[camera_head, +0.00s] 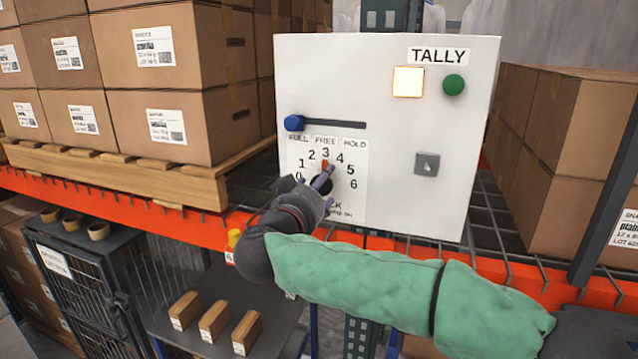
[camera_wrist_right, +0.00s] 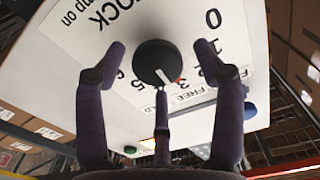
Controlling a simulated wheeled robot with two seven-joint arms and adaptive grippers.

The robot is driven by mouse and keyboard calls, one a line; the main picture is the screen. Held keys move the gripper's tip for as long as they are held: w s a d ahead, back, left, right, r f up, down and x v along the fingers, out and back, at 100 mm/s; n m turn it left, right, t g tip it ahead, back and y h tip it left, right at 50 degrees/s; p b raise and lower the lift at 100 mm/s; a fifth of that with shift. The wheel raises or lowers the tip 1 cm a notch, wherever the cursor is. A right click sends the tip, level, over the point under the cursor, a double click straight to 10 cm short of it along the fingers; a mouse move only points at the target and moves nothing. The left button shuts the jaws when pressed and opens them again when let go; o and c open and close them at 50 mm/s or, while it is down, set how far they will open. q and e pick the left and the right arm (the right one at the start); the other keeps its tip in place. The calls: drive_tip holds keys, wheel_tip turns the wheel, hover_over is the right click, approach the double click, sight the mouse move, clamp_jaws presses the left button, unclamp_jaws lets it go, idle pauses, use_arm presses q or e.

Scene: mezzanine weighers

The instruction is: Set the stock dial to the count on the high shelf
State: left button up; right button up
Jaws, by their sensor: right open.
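The stock dial (camera_head: 322,185) is a black knob on a white panel box (camera_head: 450,120) marked TALLY, with a scale from 0 to 6 around it. Its red-tipped pointer stands at about 3. In the right wrist view the knob (camera_wrist_right: 157,62) shows whole, its pointer angled down towards the FREE label. My right gripper (camera_head: 322,180) is at the dial, covering its lower part in the head view. Its purple fingers (camera_wrist_right: 155,75) are open and spread around the knob, with no clear grip on it. My left gripper is out of view. No high-shelf count is readable.
A blue slider knob (camera_head: 294,122) is at the left end of its slot, by FULL. A pale lit square (camera_head: 408,82), a green button (camera_head: 453,85) and a grey switch (camera_head: 427,164) are on the panel. Cartons (camera_head: 170,50) flank it; an orange beam (camera_head: 120,200) runs below.

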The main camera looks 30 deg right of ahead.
drive_tip(key=shift+w+d, duration=0.2)
drive_tip(key=shift+d, duration=0.05)
